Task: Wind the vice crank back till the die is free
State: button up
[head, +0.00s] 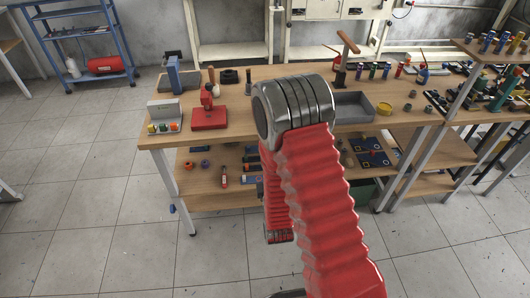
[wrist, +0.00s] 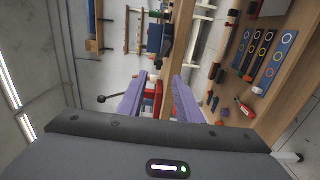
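My gripper (wrist: 158,97) is open in the wrist view, its two purple fingers apart. Between and beyond them shows a small red part (wrist: 154,101), too hidden to name. A dark rod with a black ball end (wrist: 102,99) sticks out left of the left finger; I cannot tell if it is the vice crank. In the head view my raised arm hides my gripper. A red device on a red base (head: 209,116) and a blue upright device (head: 173,76) stand on the bench's left part. Which is the vice is unclear, and I cannot make out the die.
The wooden bench (head: 262,80) carries a grey tray (head: 353,107), a yellow ring (head: 384,108) and small coloured parts. A lower shelf (head: 205,201) holds more parts. A blue trolley (head: 86,33) stands at the back left. The tiled floor at left is clear.

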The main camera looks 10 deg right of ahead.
jog(key=s+d+r+m+g+y, duration=0.1)
jog(key=s+r+m+g, duration=0.15)
jog(key=r+m, duration=0.35)
jog(key=s+d+r+m+g, duration=0.1)
jog(key=r+m+g, duration=0.3)
jog(key=r, duration=0.5)
jog(key=s+d+r+m+g, duration=0.2)
jog(key=s+r+m, duration=0.2)
jog(key=s, duration=0.9)
jog(key=s+d+r+m+g, duration=0.2)
jog(key=s+r+m+g, duration=0.1)
jog(key=s, duration=1)
jog(key=shift+d+r+m+g+h, duration=0.15)
jog(key=shift+r+m+g+h, duration=0.2)
jog(key=shift+r, duration=0.2)
jog(key=shift+s, duration=0.1)
